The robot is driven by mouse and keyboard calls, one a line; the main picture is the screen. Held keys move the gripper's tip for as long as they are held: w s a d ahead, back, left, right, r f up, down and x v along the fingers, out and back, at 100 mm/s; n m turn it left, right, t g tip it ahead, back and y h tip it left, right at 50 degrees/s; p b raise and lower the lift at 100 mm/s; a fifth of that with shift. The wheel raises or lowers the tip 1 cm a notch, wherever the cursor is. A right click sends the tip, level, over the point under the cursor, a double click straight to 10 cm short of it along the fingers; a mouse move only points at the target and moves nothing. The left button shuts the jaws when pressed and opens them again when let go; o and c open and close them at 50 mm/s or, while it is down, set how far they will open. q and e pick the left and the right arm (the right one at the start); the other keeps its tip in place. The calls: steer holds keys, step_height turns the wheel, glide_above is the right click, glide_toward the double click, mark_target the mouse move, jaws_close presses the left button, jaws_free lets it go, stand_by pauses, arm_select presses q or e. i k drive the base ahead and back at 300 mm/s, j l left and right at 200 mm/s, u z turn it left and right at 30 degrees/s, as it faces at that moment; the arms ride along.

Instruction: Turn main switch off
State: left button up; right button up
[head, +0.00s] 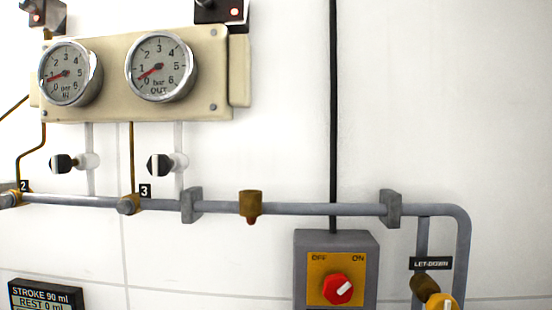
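The main switch appears to be the red rotary knob (332,291) on a yellow plate (318,272) at the lower right of centre in the head view. The plate is marked OFF at its upper left and ON at its upper right. A white mark on the knob slants toward the upper right, on the ON side. The plate sits on a grey box (306,240) whose lower part is cut off by the picture's bottom edge. Neither of my grippers is in view.
A grey pipe (300,209) runs just above the box and bends down at its right. A yellow-handled let-down valve (439,301) is right of the box. Two gauges (160,67) hang upper left. The wall in front of the knob looks unobstructed.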

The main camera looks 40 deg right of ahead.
mark_target(337, 289)
steer(key=z, duration=1.65)
